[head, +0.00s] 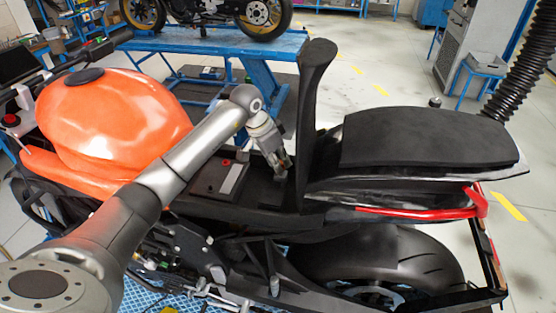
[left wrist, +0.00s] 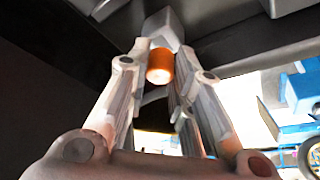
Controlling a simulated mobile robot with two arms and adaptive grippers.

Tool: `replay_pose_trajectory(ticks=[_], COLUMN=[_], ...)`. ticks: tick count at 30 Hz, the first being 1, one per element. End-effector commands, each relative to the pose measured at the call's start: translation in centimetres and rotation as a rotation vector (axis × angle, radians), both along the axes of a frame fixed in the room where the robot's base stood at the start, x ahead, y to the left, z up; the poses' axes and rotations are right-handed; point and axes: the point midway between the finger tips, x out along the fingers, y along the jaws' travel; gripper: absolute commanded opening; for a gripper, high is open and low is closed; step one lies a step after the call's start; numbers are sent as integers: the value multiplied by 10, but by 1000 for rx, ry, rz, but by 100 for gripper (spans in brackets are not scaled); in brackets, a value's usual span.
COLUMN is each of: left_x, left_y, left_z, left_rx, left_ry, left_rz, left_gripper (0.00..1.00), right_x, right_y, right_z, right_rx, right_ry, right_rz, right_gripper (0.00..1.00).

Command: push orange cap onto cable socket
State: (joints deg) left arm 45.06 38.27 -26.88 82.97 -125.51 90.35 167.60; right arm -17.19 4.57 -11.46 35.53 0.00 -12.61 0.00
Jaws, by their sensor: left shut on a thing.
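My left gripper (head: 281,168) reaches down into the open seat bay of the motorcycle, beside the raised black front seat piece. In the left wrist view, the orange cap (left wrist: 159,67) sits between the fingertips of my left gripper (left wrist: 160,48), which is shut on it. A grey block-like piece (left wrist: 163,22), which may be the cable socket, shows just beyond the cap. I cannot tell whether the cap touches it. In the head view the cap and socket are too small or hidden to make out. My right gripper is not in view.
The orange tank (head: 110,120) is left of the bay, under my left arm. The upright black panel (head: 314,110) and black rear seat (head: 425,138) stand close on the right. A blue lift table (head: 215,42) with another motorcycle is behind.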

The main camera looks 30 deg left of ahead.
Motion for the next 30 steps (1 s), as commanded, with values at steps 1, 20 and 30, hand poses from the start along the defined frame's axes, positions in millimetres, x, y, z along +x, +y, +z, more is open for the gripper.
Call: replay_pose_trajectory(ticks=[1,20,30], left_x=[0,0,0], left_y=[0,2,2], left_z=[0,-4,-4], left_rx=[0,1,1], left_ry=[0,-1,1], left_rz=[0,-200,-201], left_gripper=[12,12,12], right_x=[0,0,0], right_y=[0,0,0], right_z=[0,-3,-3], right_rx=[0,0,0], right_ry=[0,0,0], right_rz=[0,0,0], right_gripper=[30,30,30])
